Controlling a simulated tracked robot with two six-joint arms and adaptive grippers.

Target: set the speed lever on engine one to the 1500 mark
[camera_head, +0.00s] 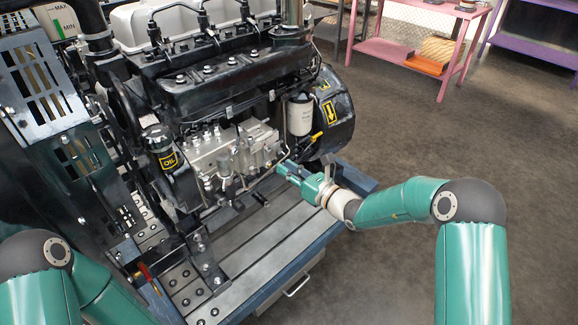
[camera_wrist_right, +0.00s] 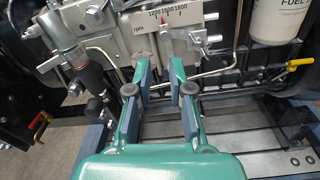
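Engine one is the black diesel engine (camera_head: 225,80) on a blue-edged stand. Its grey injection pump (camera_head: 235,150) faces my right gripper (camera_head: 279,170). In the right wrist view, a white rpm plate (camera_wrist_right: 172,15) on the pump reads 1200, 1500 and 1800. A red pointer tip (camera_wrist_right: 163,27) shows just below the numbers, apparently between 1200 and 1500; the exact reading is too small to tell. My right gripper (camera_wrist_right: 159,72) is open, its fingers apart and pointing at the pump below the plate. The lever's body is hard to pick out. My left gripper is out of view.
A white fuel filter (camera_head: 300,116) and a yellow handle (camera_head: 316,136) sit right of the pump. Thin metal fuel pipes (camera_wrist_right: 215,72) run close to the fingers. The slatted stand (camera_head: 255,245) lies below. A pink table (camera_head: 385,48) stands on open floor behind.

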